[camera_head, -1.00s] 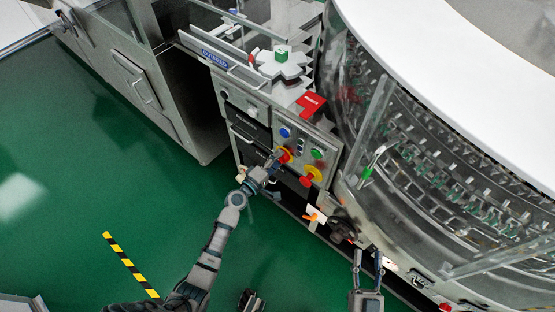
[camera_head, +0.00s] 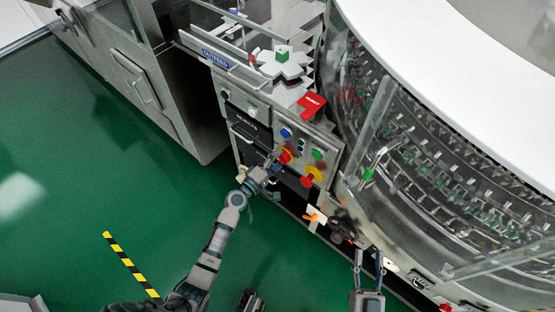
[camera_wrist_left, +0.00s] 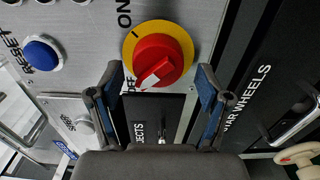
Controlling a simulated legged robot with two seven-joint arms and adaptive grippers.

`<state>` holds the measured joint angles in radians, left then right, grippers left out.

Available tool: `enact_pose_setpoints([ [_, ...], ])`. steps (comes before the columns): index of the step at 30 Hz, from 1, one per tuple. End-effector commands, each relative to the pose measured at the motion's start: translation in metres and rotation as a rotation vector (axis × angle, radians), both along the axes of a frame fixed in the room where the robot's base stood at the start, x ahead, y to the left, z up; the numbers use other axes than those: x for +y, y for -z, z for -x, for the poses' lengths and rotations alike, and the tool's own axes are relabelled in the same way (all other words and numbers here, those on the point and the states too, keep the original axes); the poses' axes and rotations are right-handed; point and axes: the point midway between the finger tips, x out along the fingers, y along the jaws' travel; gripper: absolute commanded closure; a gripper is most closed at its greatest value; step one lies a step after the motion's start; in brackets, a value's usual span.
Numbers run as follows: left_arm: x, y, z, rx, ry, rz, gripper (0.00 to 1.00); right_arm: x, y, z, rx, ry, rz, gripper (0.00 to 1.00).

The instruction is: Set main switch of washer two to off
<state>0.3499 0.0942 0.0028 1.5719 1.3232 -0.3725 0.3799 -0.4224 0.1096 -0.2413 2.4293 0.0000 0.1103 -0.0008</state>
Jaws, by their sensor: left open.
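The main switch (camera_head: 285,155) is a red rotary knob on a yellow ring, on the washer's front control panel. In the left wrist view the knob (camera_wrist_left: 160,58) sits between and slightly beyond my left fingertips. The white mark on its grip points to the lower left, towards a label partly hidden by the finger that seems to read OFF. ON is printed at its upper left. My left gripper (camera_head: 275,161) is open around the knob's lower part, also seen in the wrist view (camera_wrist_left: 161,72); contact cannot be told. My right gripper (camera_head: 368,256) is open and empty, low in the head view.
A blue reset button (camera_wrist_left: 42,53) is left of the switch. The round glass-walled washer (camera_head: 440,160) fills the right side. Green floor (camera_head: 100,200) is free at left.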

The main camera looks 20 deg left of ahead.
Motion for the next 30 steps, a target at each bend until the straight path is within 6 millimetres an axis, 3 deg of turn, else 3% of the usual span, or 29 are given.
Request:
enact_pose_setpoints([
  [5, 0.007, 0.002, 0.020, 0.002, 0.000, -0.002, 0.22, 0.000, 0.000, 0.001, 0.001, 0.001, -0.001, 0.60],
  [12, 0.027, 0.003, 0.071, 0.005, -0.001, -0.002, 0.22, 0.000, 0.001, 0.001, 0.004, 0.000, -0.002, 0.60],
  [18, 0.039, 0.003, 0.101, 0.004, -0.002, 0.000, 0.22, 0.001, 0.001, 0.001, 0.004, 0.001, -0.003, 0.60],
  [30, 0.042, 0.002, 0.110, 0.002, -0.001, 0.000, 0.22, 0.001, 0.002, 0.000, 0.006, 0.000, -0.003, 0.60],
])
